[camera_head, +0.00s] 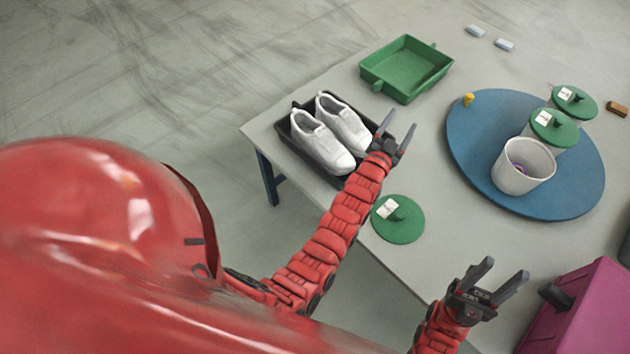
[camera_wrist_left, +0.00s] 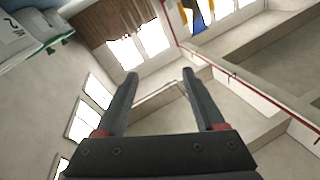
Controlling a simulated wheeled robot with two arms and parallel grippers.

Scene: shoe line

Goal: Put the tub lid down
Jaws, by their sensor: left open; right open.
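A round green tub lid (camera_head: 407,226) with a dark green knob and a white label lies flat on the grey table near its front edge. An open white tub (camera_head: 510,178) stands on the blue round board with something purple inside. Two more tubs behind it have green lids (camera_head: 553,127) on. My left gripper (camera_head: 398,132) is open and empty, above the table beside the white shoes and behind the loose lid. The left wrist view shows its two fingers (camera_wrist_left: 160,78) apart with nothing between them. My right gripper (camera_head: 503,275) is open and empty, right of the loose lid.
A pair of white shoes (camera_head: 322,147) sits in a black tray at the table's left. A green tray (camera_head: 412,70) stands at the back. The blue round board (camera_head: 468,143) also bears a small yellow piece (camera_head: 468,99). A magenta box (camera_head: 583,315) stands at the lower right.

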